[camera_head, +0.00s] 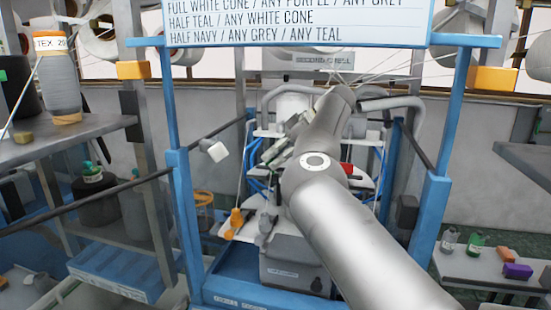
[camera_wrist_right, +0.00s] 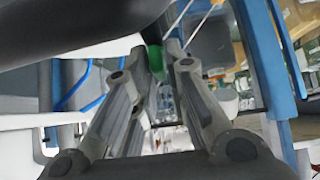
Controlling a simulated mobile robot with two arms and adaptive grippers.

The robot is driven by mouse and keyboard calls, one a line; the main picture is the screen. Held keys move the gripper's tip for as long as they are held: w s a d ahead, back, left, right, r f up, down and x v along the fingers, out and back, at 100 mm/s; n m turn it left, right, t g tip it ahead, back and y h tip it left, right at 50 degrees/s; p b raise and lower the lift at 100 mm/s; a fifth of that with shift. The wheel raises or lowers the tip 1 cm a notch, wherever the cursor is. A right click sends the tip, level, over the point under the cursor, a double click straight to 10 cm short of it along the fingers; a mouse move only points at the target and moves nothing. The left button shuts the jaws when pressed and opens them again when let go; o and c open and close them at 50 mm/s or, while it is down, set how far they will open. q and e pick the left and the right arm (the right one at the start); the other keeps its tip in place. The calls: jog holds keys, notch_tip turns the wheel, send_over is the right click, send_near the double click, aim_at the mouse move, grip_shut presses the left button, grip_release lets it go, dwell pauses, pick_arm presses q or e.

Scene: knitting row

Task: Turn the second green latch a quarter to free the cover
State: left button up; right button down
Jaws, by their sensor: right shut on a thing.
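My right arm crosses the middle of the head view, over a white and grey knitting machine (camera_head: 290,272) in a blue frame. My right gripper (camera_head: 268,155) is at the upper left of the machine, partly behind my arm. In the right wrist view its two fingers (camera_wrist_right: 163,62) are shut on a small green piece, which looks like a green latch (camera_wrist_right: 154,60). Most of it is hidden between the fingertips, and I cannot tell how far it is turned. I cannot pick out the cover's edges for sure. My left gripper is not in view.
Blue posts (camera_head: 180,200) stand on both sides of the machine. A white sign (camera_head: 300,22) hangs across the top. A shelf with a grey yarn cone (camera_head: 60,85) is at left. A low shelf at right holds bottles, an orange block and a purple block (camera_head: 517,271).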

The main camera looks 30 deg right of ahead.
jog(key=m+t+h+b, duration=0.1)
jog(key=m+b, duration=0.1)
jog(key=b, duration=0.2)
jog(key=m+h+b, duration=0.2)
jog(key=b, duration=0.2)
jog(key=shift+s+a+f+t, duration=0.1)
jog(key=shift+a+f+t, duration=0.1)
jog(key=shift+f+t, duration=0.2)
jog(key=shift+r+m+h+b, duration=0.2)
jog(key=shift+m+h+b, duration=0.6)
jog(key=shift+m, duration=0.3)
jog(key=m+h, duration=0.2)
jog(key=shift+a+r+m+b, duration=0.15)
jog(key=shift+r+m+b, duration=0.05)
jog(key=shift+m+b, duration=0.1)
jog(key=shift+r+m+h, duration=0.1)
jog(key=shift+m+h, duration=0.6)
jog(key=shift+m, duration=0.2)
jog(key=shift+a+r+m+h+p, duration=0.1)
jog(key=shift+a+m+h+p, duration=0.05)
jog(key=shift+m+h+p, duration=0.7)
jog(key=m+h+p, duration=0.1)
jog(key=m+g+p, duration=0.1)
jog(key=m, duration=0.1)
jog(key=shift+a+r+g+h+p, duration=0.1)
jog(key=shift+g+h+p, duration=0.2)
jog(key=shift+h+p, duration=0.1)
jog(key=shift+f+m+g+h+p, duration=0.2)
jog(key=shift+m+g+h+p, duration=0.4)
jog(key=shift+m+p, duration=0.6)
